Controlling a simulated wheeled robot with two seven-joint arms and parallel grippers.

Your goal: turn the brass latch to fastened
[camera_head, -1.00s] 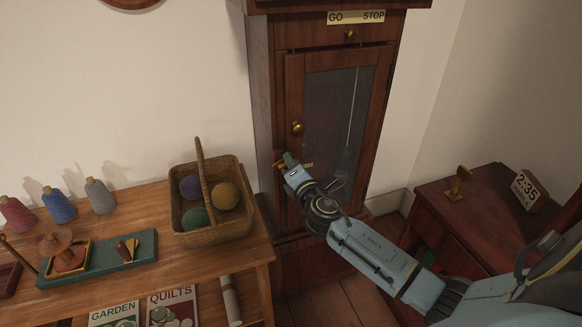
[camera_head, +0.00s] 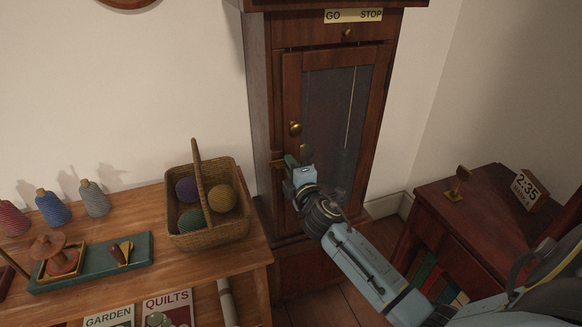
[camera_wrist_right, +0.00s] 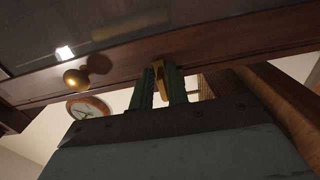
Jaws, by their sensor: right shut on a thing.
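The tall wooden clock case has a glazed door (camera_head: 335,110) that looks closed, with a round brass knob (camera_head: 296,129) on its left stile. The brass latch (camera_head: 276,163) is below the knob at the door's left edge. The knob (camera_wrist_right: 76,77) is left of the fingers there. My left gripper is out of view.
A wooden table (camera_head: 160,235) at left bears a wicker basket (camera_head: 235,227) of yarn balls, thread cones and a green tray (camera_head: 137,253).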

